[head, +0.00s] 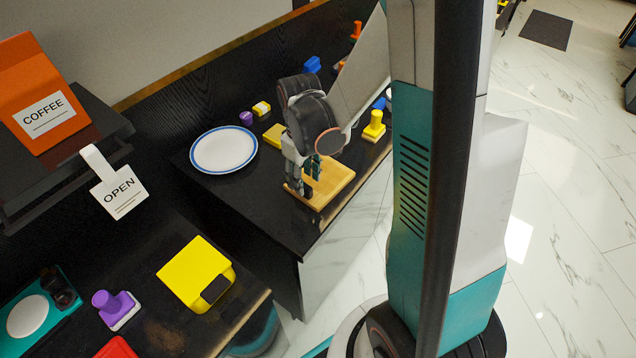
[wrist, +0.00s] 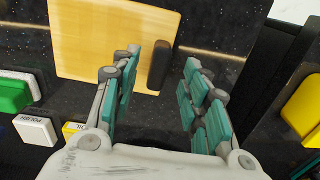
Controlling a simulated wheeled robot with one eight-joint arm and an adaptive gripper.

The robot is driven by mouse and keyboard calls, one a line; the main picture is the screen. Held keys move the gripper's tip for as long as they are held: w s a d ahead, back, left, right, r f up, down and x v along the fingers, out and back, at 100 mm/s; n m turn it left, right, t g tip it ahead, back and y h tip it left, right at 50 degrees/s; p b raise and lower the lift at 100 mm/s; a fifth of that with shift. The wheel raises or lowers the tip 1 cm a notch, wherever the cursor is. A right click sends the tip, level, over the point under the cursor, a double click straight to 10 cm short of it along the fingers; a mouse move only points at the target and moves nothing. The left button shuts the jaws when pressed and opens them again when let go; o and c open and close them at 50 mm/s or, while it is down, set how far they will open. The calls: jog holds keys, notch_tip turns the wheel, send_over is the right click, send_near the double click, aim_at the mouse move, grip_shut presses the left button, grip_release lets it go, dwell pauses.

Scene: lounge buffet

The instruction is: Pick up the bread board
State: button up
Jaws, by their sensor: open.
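The bread board (head: 332,181) is a light wooden rectangle lying flat on the black counter, near its front edge. It also shows at the top of the wrist view (wrist: 100,38), with a dark strip-like piece (wrist: 159,66) at its right edge. My gripper (head: 309,181) is over the board's left part in the head view and hides some of it. In the wrist view my gripper (wrist: 158,80) is open, its teal-padded fingers apart, with the dark piece between and beyond the fingertips. Nothing is held. I cannot tell whether the fingers touch the board.
A white plate with a blue rim (head: 224,150) lies left of the board. A yellow stamp-shaped piece (head: 374,127) stands to its right. A green and white block (wrist: 12,94) and a white block (wrist: 36,129) sit nearby. A yellow box (head: 196,273) is on the nearer counter.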

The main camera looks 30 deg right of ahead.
jog(key=f, duration=0.1)
jog(key=f+b, duration=0.1)
jog(key=f, duration=0.1)
jog(key=f+b, duration=0.1)
jog(key=shift+w+f, duration=0.2)
jog(key=shift+w, duration=0.15)
jog(key=shift+r, duration=0.1)
grip_shut()
notch_tip(320, 180, up, 20)
jog(key=p, duration=0.7)
jog(key=shift+p, duration=0.35)
jog(key=shift+a, duration=0.1)
